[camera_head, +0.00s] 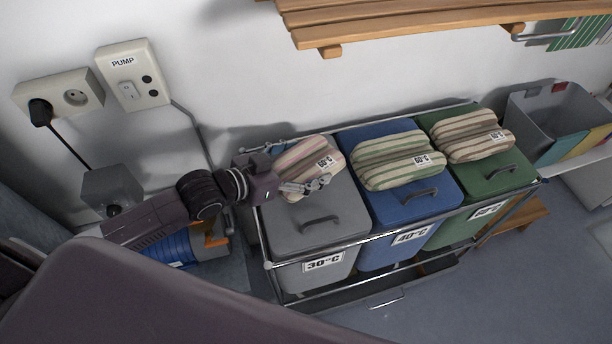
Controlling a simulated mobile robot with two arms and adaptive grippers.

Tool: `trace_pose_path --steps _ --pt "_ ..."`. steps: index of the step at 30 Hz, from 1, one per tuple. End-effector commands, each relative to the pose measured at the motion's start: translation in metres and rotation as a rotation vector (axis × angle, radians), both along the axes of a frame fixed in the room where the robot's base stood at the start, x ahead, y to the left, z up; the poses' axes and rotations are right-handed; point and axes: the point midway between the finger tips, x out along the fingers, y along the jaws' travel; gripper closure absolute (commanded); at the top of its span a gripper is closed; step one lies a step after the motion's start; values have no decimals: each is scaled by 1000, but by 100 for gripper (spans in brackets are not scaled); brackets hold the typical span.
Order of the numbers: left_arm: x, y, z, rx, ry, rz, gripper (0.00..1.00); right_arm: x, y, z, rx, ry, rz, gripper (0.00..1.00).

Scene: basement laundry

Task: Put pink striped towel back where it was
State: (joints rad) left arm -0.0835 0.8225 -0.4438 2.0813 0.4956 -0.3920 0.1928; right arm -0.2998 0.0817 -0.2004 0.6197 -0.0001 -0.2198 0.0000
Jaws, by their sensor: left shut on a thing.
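The pink striped towel (304,155) is a folded bundle with a small white tag. It is over the back part of the grey bin's lid (310,215); I cannot tell whether it rests on the lid or is held just above it. My left gripper (307,180) reaches in from the left and is shut on the towel, its fingers at the towel's left and front side. A green striped towel (395,160) lies on the blue bin's lid (395,207), and a brown striped towel (462,137) lies on the green bin's lid (495,178). My right gripper is not in view.
The bins stand in a metal-railed rack (355,242); the grey one is marked 30°C, the blue one 40°C. A slatted wooden shelf (420,22) hangs above. A pump switch (134,76) and socket (60,97) are on the wall. A grey open box (550,118) stands right.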

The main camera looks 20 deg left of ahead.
Motion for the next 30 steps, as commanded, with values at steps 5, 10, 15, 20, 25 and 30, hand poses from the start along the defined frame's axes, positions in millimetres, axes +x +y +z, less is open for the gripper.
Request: trace_pose_path --steps 5,10,15,20,25,30 --pt "0 0 -16 0 0 0 43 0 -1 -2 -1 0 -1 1" --pt "0 0 -42 0 2 0 43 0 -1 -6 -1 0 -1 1" --pt "0 0 -55 -1 -2 0 43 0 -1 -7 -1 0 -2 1" --pt "0 0 -55 0 -2 0 43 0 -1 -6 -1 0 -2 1" --pt "0 0 -58 0 -1 0 43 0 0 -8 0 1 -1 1" --pt "0 0 -57 1 -1 0 1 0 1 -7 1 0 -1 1"
